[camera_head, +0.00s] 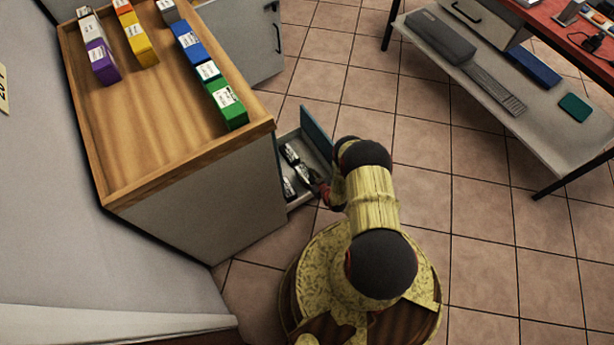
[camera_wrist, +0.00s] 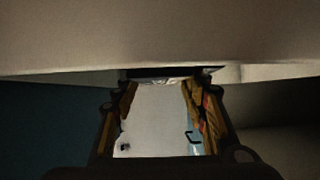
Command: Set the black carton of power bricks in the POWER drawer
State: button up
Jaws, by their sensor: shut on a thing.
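A drawer (camera_head: 324,150) with a blue-grey front stands pulled out low on the side of the wood-topped cabinet. Its label cannot be read. Several small black-and-white things lie inside, one at the back (camera_head: 291,153) and one at the near left (camera_head: 288,188). My gripper (camera_head: 314,181) reaches down at the drawer's right side, partly hidden by my arm. It is shut on a dark carton with a pale face (camera_head: 304,172), at or inside the drawer. The wrist view shows the carton's black edge (camera_wrist: 165,72) between the fingertips. Whether it touches the drawer floor cannot be told.
The cabinet top (camera_head: 150,120) carries several coloured labelled boxes. A grey cabinet door (camera_head: 240,40) stands open behind. A table with a lower shelf (camera_head: 490,65) stands at the upper right. The tiled floor (camera_head: 490,220) to the right is clear.

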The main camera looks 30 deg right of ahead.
jog(key=shift+f, duration=0.35)
jog(key=shift+f, duration=0.15)
jog(key=o, duration=1.4)
jog(key=shift+o, duration=0.4)
jog(key=shift+r, duration=0.4)
jog(key=p+v, duration=0.4)
jog(key=v, duration=0.8)
jog(key=shift+r, duration=0.1)
